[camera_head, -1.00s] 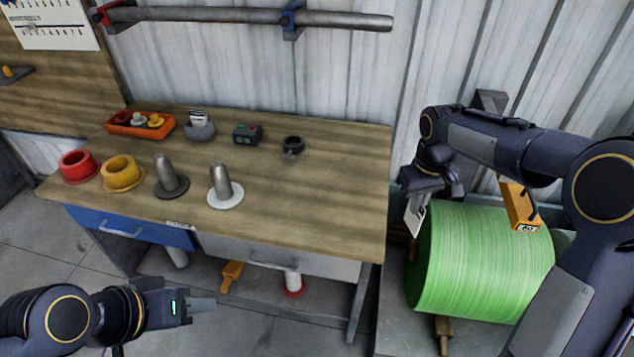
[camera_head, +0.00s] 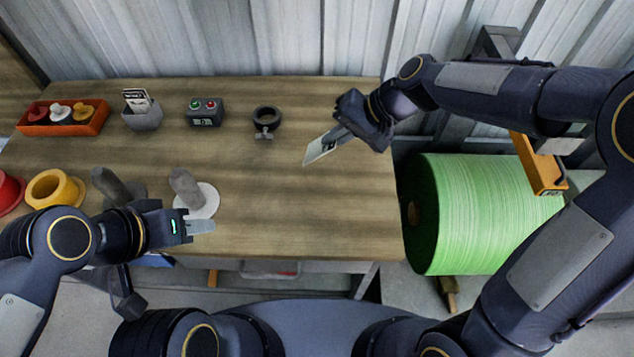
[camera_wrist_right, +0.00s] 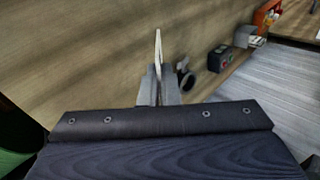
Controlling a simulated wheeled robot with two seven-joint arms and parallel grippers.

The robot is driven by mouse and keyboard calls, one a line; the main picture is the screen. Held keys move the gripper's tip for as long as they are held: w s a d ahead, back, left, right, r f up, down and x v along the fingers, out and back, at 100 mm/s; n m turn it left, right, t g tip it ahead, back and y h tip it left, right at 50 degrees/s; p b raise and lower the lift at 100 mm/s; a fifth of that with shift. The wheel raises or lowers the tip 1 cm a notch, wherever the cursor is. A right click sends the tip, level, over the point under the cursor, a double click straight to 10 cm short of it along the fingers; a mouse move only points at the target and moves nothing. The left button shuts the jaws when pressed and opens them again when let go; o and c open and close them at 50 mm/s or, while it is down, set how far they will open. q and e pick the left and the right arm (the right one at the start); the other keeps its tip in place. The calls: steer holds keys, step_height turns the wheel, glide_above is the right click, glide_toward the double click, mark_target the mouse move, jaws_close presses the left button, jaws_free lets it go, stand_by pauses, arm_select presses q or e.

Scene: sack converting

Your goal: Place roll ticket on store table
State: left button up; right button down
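The roll ticket (camera_head: 320,149), a pale flat card, is gripped at one end by my right gripper (camera_head: 338,134). It is tilted above the right part of the wooden store table (camera_head: 345,215). In the right wrist view the ticket (camera_wrist_right: 158,50) is seen edge-on between the closed fingers (camera_wrist_right: 158,90), with the tabletop beyond it. I cannot tell its exact height above the table. My left gripper (camera_head: 200,227) is near the table's front edge, by the grey peg on a white base; its fingers look together, but the gap between them cannot be made out.
A black ring clamp (camera_head: 266,119), a button box (camera_head: 206,112), a card holder (camera_head: 142,112) and an orange tray (camera_head: 88,127) stand along the back. A yellow cup (camera_head: 55,190) and grey pegs (camera_head: 187,185) are front left. The table's right front is clear.

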steer(key=shift+s+a+m+t+y, duration=0.6)
steer(key=shift+m+t, duration=0.2)
steer(key=shift+t, duration=0.1)
steer(key=shift+a, duration=0.15)
steer(key=b, duration=0.8)
glide_above(326, 186)
step_height(326, 186, down, 9)
steer(key=shift+f+b, duration=0.45)
steer(key=shift+b, duration=0.3)
steer(key=c, duration=2.1)
jaws_free()
steer(key=shift+o, duration=1.4)
